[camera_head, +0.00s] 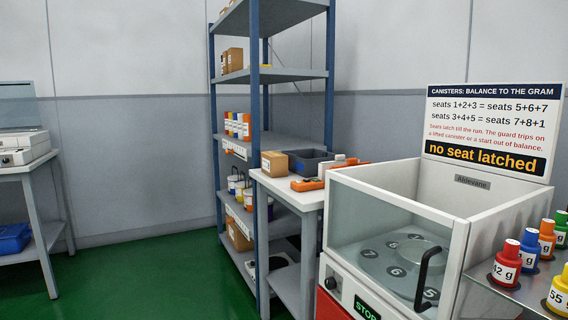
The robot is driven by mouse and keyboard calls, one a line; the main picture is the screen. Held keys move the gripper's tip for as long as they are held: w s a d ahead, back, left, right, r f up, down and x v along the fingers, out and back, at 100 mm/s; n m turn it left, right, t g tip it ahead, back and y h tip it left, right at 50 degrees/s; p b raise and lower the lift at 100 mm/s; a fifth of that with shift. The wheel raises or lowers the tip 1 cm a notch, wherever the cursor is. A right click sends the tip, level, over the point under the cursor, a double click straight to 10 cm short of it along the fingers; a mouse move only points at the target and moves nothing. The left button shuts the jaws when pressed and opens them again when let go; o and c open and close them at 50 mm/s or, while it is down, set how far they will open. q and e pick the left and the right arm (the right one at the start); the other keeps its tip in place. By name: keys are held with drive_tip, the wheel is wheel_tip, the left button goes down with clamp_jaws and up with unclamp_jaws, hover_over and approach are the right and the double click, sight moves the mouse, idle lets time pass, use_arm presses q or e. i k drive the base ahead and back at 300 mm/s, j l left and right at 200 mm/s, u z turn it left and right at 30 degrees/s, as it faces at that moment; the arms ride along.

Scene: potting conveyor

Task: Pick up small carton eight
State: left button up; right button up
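I see several brown cartons, and none shows a number I can read, so I cannot tell which is small carton eight. Brown cartons (234,59) stand on an upper level of the blue-posted shelf rack. Another brown carton (279,163) sits on the white side table, beside a dark grey bin. More cartons (239,236) stand on a low level of the rack, partly hidden behind a post. Neither of my grippers is in view.
A white-framed machine (398,225) with numbered seats and a black handle stands at front right. Coloured canisters (507,263) stand on a surface right of it. The white side table (294,192) stands against the rack (258,110). Green floor (150,275) is clear at left.

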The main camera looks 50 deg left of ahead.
sight(275, 164)
drive_tip(key=j+z, duration=0.25)
drive_tip(key=j, duration=2.05)
drive_tip(key=k+j, duration=0.15)
drive_tip(key=j, duration=1)
